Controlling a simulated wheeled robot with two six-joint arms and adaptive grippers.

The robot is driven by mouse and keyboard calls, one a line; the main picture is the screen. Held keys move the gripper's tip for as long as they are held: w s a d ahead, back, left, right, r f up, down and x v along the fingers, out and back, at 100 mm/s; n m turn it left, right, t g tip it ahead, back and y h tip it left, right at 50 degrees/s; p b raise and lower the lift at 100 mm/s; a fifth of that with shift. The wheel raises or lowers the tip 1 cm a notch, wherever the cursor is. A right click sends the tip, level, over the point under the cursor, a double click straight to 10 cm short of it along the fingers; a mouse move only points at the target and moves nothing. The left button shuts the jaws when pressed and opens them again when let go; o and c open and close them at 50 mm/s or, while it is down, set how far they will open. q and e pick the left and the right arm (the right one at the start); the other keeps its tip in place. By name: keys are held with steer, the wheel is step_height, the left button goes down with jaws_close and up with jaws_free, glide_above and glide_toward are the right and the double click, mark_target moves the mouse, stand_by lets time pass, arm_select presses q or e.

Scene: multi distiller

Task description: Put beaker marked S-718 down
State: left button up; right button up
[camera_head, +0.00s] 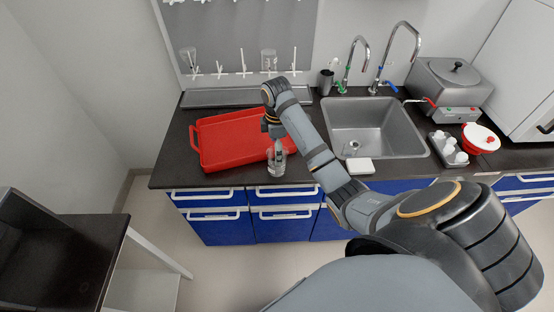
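A small clear glass beaker (277,167) is at the front edge of the dark counter, just in front of the red tray's right end. Its marking is too small to read. My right arm comes in from the right, and its gripper (275,148) points down with its fingers at the beaker's upper part, shut on it. I cannot tell whether the beaker's base touches the counter (228,181). My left gripper is not in view.
The red tray (216,159) lies left of the beaker. A sink (375,122) with two taps, a white block (360,166) and a grey water bath (447,88) are to the right. A pegged drying rack (240,40) with glassware hangs behind.

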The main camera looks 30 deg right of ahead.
step_height(320, 180, down, 4)
steer(key=b, duration=0.2)
steer(key=shift+f+b, duration=0.25)
steer(key=shift+b, duration=0.05)
steer(key=shift+w+f, duration=0.1)
steer(key=shift+c, duration=1.3)
steer(key=c, duration=1.1)
